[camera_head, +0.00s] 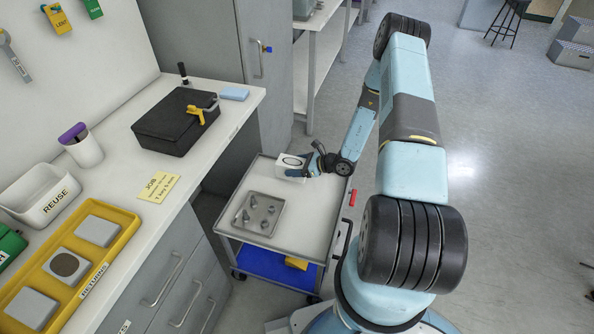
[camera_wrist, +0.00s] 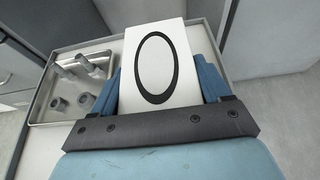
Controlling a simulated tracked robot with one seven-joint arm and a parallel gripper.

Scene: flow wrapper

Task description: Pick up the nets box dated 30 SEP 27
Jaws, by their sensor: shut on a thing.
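A white box (camera_head: 290,168) with a black oval ring on its upper face is in my gripper (camera_head: 306,171), over the far part of the grey cart top. In the wrist view the box (camera_wrist: 160,22) stands between the two blue fingers, and my gripper (camera_wrist: 164,92) is shut on it. No date or lettering shows on the face in view. The other faces are hidden. I cannot tell whether the box touches the cart top.
The cart (camera_head: 321,204) carries a grey tray (camera_head: 277,229) with several metal parts, also in the wrist view (camera_wrist: 41,112). A workbench (camera_head: 207,155) at left holds a black case (camera_head: 172,124), a yellow tray (camera_head: 127,216) and a REUSE bin (camera_head: 32,205). Open floor lies right.

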